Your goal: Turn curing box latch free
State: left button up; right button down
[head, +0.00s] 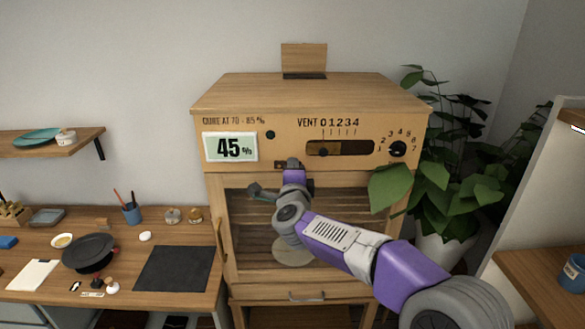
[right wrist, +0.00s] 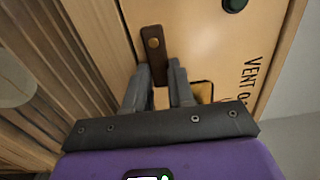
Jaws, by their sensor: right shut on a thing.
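The curing box (head: 310,92) is a wooden cabinet with a slatted, see-through door (head: 345,225) below its panel. Its latch (right wrist: 152,40) is a small dark brown bar with a round pin, at the seam between panel and door in the right wrist view. In the head view the latch (head: 279,165) is mostly hidden by my gripper. My right gripper (right wrist: 159,75) is shut on the latch's near end, one finger on each side. It also shows in the head view (head: 292,163) at the door's top edge. My left gripper is not in view.
The panel has a display (head: 230,147) reading 45 %, a vent slider (head: 340,148) and a dial (head: 397,149). A leafy plant (head: 435,185) stands close on the right. A workbench (head: 190,255) with a dark mat, hat and small items is on the left.

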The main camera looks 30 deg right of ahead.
jog(key=shift+n, duration=0.3)
jog(key=c, duration=1)
grip_release()
jog(key=shift+o, duration=0.2)
jog(key=shift+s+r, duration=0.1)
jog(key=v, duration=0.7)
jog(key=shift+s, duration=0.2)
jog(key=shift+a, duration=0.1)
